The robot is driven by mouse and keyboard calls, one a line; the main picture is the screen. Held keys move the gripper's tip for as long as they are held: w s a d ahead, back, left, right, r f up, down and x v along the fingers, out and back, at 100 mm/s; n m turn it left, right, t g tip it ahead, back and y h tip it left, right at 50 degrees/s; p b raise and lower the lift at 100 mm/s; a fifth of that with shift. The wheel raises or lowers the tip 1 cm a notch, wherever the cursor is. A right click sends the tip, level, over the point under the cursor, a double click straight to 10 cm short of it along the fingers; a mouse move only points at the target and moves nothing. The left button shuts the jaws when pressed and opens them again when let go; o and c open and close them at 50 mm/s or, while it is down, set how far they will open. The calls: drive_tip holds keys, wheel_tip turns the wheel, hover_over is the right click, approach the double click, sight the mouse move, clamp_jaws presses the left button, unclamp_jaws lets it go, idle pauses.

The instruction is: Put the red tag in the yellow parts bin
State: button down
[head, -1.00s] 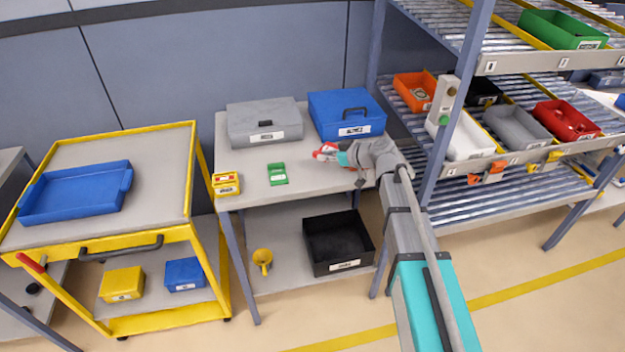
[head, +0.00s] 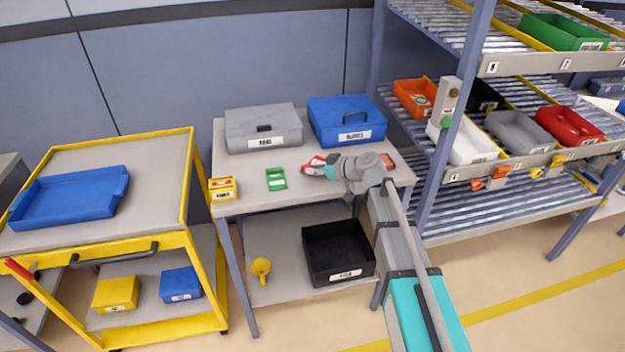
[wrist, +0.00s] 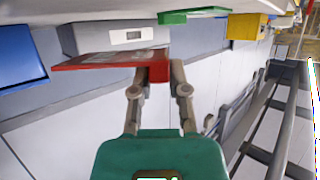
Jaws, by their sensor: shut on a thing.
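My gripper (wrist: 158,68) is shut on the red tag (wrist: 95,60), a flat red plate that sticks out to the left of the fingers in the wrist view. A small yellow bin (head: 222,195) with a white label stands at the table's left front edge, with something red and white inside. It also shows at the top right of the wrist view (wrist: 246,27). The tag is apart from it.
Grey (head: 264,130) and blue (head: 346,122) cases stand behind. A red-orange thing (head: 387,162) lies right of my gripper. Another yellow bin (head: 116,294) is on the cart's lower shelf.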

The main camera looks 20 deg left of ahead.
sight(313, 184)
drive_tip(key=shift+a+f+b, duration=0.4)
drive_tip(key=shift+f+b, duration=0.2)
drive_tip(key=shift+f, duration=0.15)
drive_tip(key=shift+f+b, duration=1.15)
drive_tip(key=shift+f, duration=0.05)
drive_tip(key=shift+f, duration=0.1)
drive_tip(key=c, duration=0.6)
unclamp_jaws()
drive_tip(key=shift+s+d+r, duration=0.1)
drive_tip(key=shift+d+r, duration=0.1)
drive_tip(key=shift+r, duration=0.05)
drive_tip(key=p+v, duration=0.4)
drive_tip(key=v, duration=0.7)
drive_tip(key=shift+d+p, duration=0.3)
drive_tip(key=shift+d, duration=0.05)
drive_tip(key=shift+s, duration=0.1)
